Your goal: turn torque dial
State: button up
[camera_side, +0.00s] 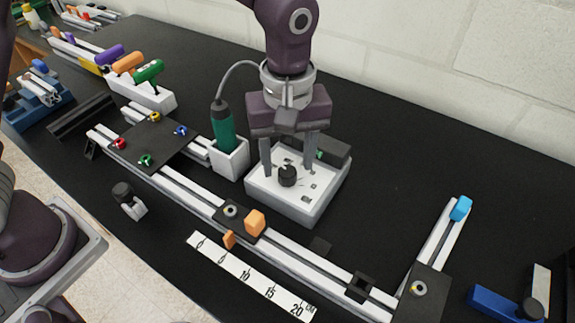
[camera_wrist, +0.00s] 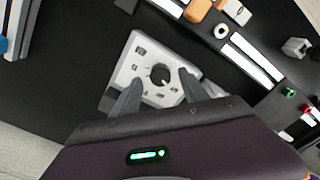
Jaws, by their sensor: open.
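The torque dial is a black round knob (camera_side: 287,175) on top of a white control box (camera_side: 311,208) with several small dark markings around it. In the wrist view the knob (camera_wrist: 160,75) shows on the light face of the box (camera_wrist: 128,70). My gripper (camera_side: 288,170) is above the box, pointing down, with its two grey fingers apart. In the wrist view my gripper (camera_wrist: 160,88) has one finger to each side of the knob, with gaps between. I cannot tell how high the fingertips are above the face.
A green screwdriver (camera_side: 223,128) with a cable stands in a white holder (camera_side: 230,160) just left of the box. Aluminium rails (camera_side: 180,185) with an orange block (camera_side: 255,222) run in front. A ruler (camera_side: 250,275) lies nearer.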

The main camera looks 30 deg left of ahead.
jog(key=shift+f, duration=1.3)
grip_shut()
jog(key=shift+m, duration=0.3)
jog(key=m, duration=0.4)
jog(key=shift+r+m, duration=0.1)
jog(key=shift+m, duration=0.3)
jog(key=m, duration=0.5)
jog(key=shift+a, duration=0.1)
jog(key=m, duration=0.5)
jog(key=shift+m, duration=0.4)
jog(key=m, duration=0.4)
jog(key=shift+a+m, duration=0.1)
jog(key=shift+m, duration=0.3)
